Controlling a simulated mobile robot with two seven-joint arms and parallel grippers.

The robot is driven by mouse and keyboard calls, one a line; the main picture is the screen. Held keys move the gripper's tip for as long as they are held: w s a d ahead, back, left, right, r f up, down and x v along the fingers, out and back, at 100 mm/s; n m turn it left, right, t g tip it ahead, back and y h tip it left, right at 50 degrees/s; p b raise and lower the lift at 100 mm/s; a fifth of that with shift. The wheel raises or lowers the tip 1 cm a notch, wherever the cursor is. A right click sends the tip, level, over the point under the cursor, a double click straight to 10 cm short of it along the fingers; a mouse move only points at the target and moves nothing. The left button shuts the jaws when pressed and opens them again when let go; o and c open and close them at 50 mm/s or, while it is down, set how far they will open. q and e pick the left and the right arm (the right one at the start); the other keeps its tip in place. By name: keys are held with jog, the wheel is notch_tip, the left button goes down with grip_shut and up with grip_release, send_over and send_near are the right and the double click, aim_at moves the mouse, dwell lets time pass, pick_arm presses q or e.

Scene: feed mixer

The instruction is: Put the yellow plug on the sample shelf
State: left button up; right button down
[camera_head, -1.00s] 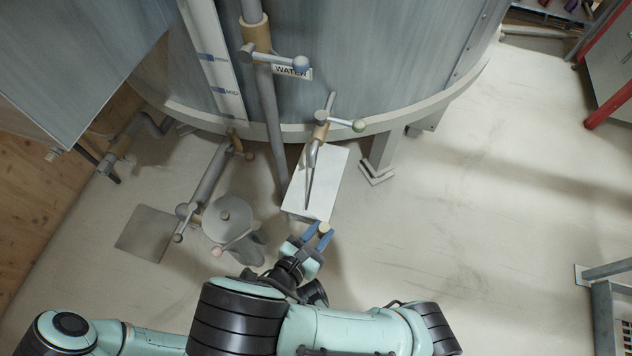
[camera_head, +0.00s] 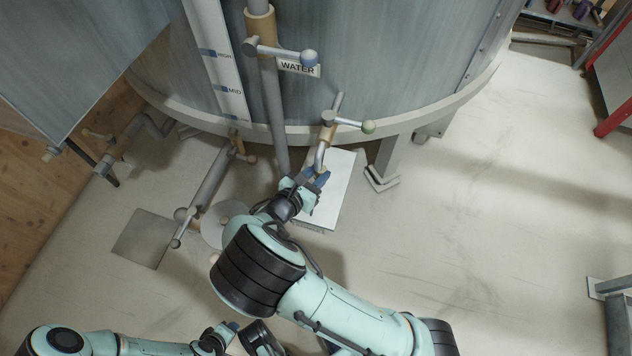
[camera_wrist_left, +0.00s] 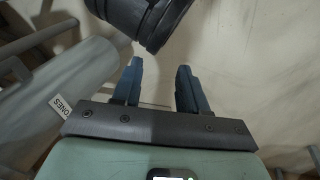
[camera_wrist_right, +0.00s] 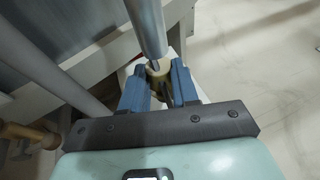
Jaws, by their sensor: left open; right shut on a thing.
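My right gripper (camera_head: 316,180) is just below the lower end of the sample pipe (camera_head: 320,156), above a white flat-topped stand (camera_head: 338,196). In the right wrist view its blue fingers (camera_wrist_right: 158,88) are shut on a small round tan-yellow piece (camera_wrist_right: 158,70), which looks like the yellow plug. The grey pipe end (camera_wrist_right: 148,30) is right at this piece; I cannot tell if they touch. My left gripper (camera_head: 228,332) is low in the head view, open and empty (camera_wrist_left: 160,88). No shelf is clearly marked; the white stand may be it.
The big grey tank (camera_head: 390,60) stands behind, with a WATER valve (camera_head: 280,50) and a green-knobbed valve (camera_head: 345,122). A tank leg (camera_head: 385,160) is right of the stand. A grey round container (camera_head: 212,225) stands left.

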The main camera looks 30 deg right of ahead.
notch_tip(320, 180, down, 4)
jog(key=shift+r+b, duration=0.1)
jog(key=shift+b, duration=0.8)
jog(key=shift+w+d+f+b, duration=0.2)
jog(key=shift+w+f+b, duration=0.2)
jog(key=shift+f, duration=0.2)
pick_arm(q)
jog(key=f, duration=0.1)
jog(key=a+f, duration=0.1)
jog(key=f, duration=0.1)
jog(key=shift+w+a+f, duration=0.25)
jog(key=shift+w+a, duration=0.05)
pick_arm(e)
jog(key=shift+r, duration=0.1)
jog(key=c, duration=0.8)
grip_release()
jog(key=shift+c, duration=0.2)
